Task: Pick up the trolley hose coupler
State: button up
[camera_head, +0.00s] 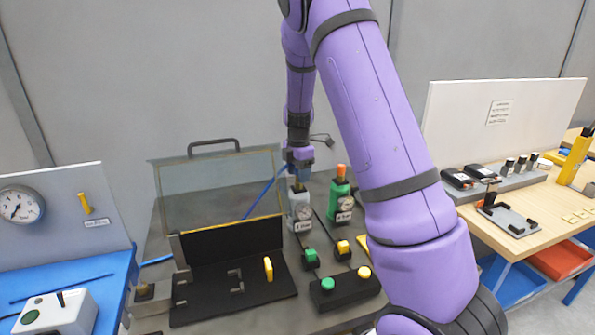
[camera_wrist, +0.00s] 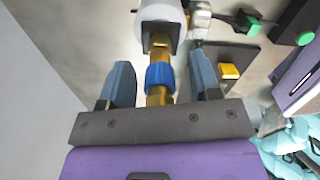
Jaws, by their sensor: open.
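The hose coupler (camera_wrist: 160,78) shows in the wrist view as a brass piece with a blue ring, at the top of a white cylinder (camera_wrist: 160,12). My gripper (camera_wrist: 162,85) is open, with one blue-grey finger on each side of the coupler and a visible gap on both sides. In the head view my gripper (camera_head: 299,160) is over the grey-white cylinder with a gauge (camera_head: 300,210), and it hides most of the coupler. A blue hose (camera_head: 265,192) runs down and left from near there.
A green cylinder with an orange top (camera_head: 340,200) stands close on the right. Green and yellow buttons (camera_head: 345,288) sit in front. A black fixture with a yellow tab (camera_head: 268,268) and a clear panel with a handle (camera_head: 215,195) stand to the left.

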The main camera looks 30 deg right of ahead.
grip_shut()
